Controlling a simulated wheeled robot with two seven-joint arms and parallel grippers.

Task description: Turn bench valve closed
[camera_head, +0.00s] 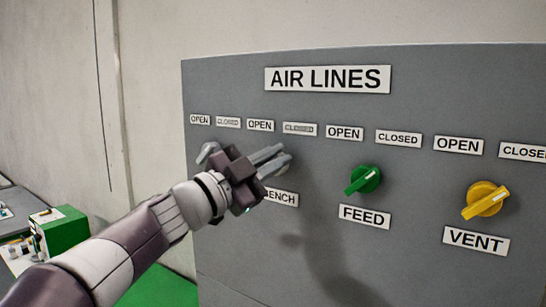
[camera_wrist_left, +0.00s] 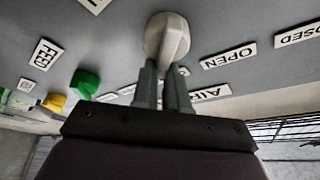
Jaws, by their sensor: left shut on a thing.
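The bench valve is a pale grey-white knob on the grey panel, above the partly covered BENCH label (camera_head: 284,198). In the head view, my left gripper (camera_head: 273,160) reaches it from the left and hides most of it. In the left wrist view the knob (camera_wrist_left: 167,38) shows large at the top centre, with the two fingertips of my left gripper (camera_wrist_left: 162,82) closed on its handle. The angle of the handle is hard to read. An OPEN label (camera_head: 261,125) and a CLOSED label (camera_head: 300,129) sit above the valve. My right gripper is not in view.
The green FEED valve (camera_head: 362,180) and yellow VENT valve (camera_head: 485,199) stick out of the panel (camera_head: 400,265) to the right. The AIR LINES sign (camera_head: 328,79) is above. A green box (camera_head: 62,230) stands at lower left.

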